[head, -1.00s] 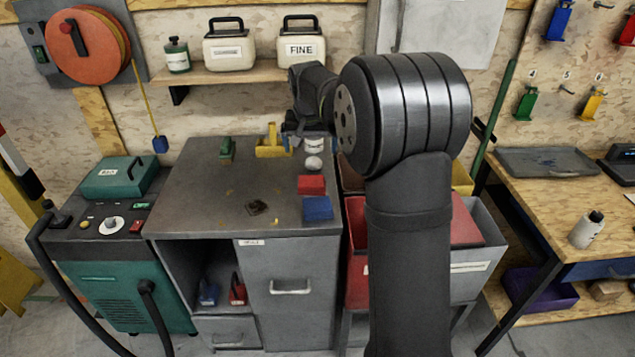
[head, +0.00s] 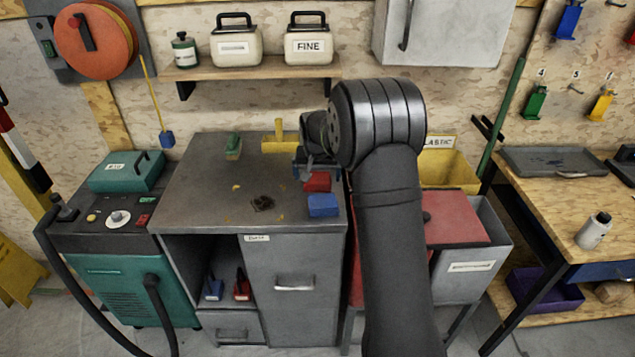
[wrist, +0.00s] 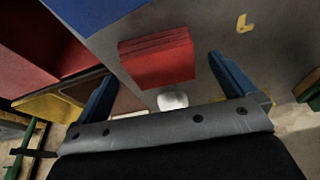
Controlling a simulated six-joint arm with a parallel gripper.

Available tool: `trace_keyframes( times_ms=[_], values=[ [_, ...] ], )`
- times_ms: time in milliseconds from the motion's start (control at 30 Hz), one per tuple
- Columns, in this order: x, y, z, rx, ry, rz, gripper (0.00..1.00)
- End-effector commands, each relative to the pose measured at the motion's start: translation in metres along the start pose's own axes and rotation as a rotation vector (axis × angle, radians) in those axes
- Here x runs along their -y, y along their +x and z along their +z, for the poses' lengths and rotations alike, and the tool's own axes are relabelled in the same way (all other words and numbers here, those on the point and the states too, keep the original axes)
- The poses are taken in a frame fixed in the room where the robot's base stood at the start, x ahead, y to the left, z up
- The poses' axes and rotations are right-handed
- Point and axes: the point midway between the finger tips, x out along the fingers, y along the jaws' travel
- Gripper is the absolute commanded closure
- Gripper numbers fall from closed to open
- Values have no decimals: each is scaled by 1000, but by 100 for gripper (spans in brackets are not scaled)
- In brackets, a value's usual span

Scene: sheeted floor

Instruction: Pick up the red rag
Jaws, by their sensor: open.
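The red rag (head: 317,182) is a small folded stack lying on the grey cabinet top, near its right edge. In the wrist view the rag (wrist: 157,58) shows its layered edge and lies between and just ahead of the two blue fingers. My gripper (head: 308,167) is just behind the rag in the head view. In the wrist view my gripper (wrist: 160,68) is open with nothing held. I cannot tell how high the fingers are above the top.
A blue folded cloth (head: 323,205) lies just in front of the rag. A small white round thing (wrist: 172,100) is close by in the wrist view. A yellow object (head: 275,142) and a green brush (head: 234,147) stand farther back. The cabinet top's left part (head: 195,190) is mostly clear.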

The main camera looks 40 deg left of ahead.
Motion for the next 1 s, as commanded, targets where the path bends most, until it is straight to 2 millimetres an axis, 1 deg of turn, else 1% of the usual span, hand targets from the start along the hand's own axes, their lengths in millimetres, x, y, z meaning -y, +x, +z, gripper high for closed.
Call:
trace_keyframes(
  times_ms=[33,133,367,500,600,867,1000],
  values=[
    [0,10,1,3,0,1,0],
    [0,21,0,1,1,1,0],
    [0,23,0,-1,1,1,0],
    [0,22,0,-1,1,1,28],
    [0,22,0,-1,0,1,46],
    [0,22,0,-1,0,1,46],
    [0,16,-2,-1,0,1,46]
  ],
)
